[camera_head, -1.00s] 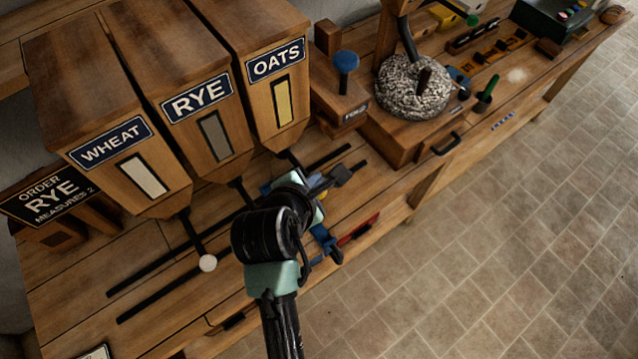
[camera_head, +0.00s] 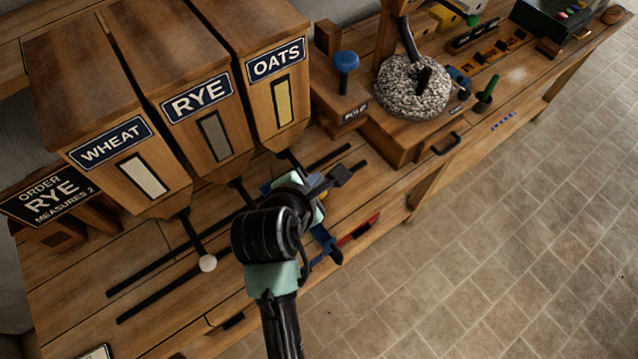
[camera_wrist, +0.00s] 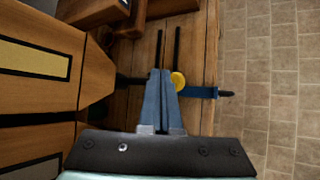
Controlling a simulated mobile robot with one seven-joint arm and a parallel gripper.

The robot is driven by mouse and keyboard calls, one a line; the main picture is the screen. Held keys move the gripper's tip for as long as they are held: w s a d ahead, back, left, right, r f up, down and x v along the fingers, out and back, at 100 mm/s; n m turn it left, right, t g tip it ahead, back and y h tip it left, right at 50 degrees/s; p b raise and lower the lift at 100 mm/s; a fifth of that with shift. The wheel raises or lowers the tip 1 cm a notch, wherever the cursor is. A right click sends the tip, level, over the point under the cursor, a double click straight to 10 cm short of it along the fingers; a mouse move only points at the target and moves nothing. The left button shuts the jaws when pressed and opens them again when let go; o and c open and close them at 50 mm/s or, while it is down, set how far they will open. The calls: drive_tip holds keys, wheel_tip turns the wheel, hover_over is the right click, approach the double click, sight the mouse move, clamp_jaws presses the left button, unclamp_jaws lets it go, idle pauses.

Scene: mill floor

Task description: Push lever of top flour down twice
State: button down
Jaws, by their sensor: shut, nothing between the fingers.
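My gripper (camera_head: 322,183) is shut and empty at the oats bin's lever, its fingers pointing along the bench. In the wrist view the shut fingertips (camera_wrist: 160,74) lie beside the yellow lever knob (camera_wrist: 178,80), over or against its shaft; contact cannot be told. The oats bin (camera_head: 270,100) has a yellow window. The rye bin (camera_head: 195,130), with a grey window, is in the middle; its lever (camera_head: 240,190) goes behind my arm, hiding its knob. The wheat bin (camera_head: 115,170) has a lever with a white knob (camera_head: 207,263). The order sign (camera_head: 50,197) reads RYE, measures 2.
Two black rails (camera_head: 160,297) run along the bench under the levers. A blue object with a dark tip (camera_wrist: 205,92) lies just beyond the yellow knob. A blue-knobbed post (camera_head: 346,62) and a millstone (camera_head: 412,88) stand right of the bins. Tiled floor is clear.

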drive_tip(key=shift+f, duration=0.1)
drive_tip(key=shift+f, duration=0.35)
drive_tip(key=shift+f+b, duration=1.3)
drive_tip(key=shift+f, duration=1.35)
idle(2.0)
drive_tip(key=shift+r, duration=0.1)
idle(0.4)
drive_tip(key=shift+r+p, duration=3)
drive_tip(key=shift+p, duration=0.3)
wheel_tip(320, 180, up, 5)
drive_tip(key=p, duration=0.5)
drive_tip(key=shift+p, duration=0.35)
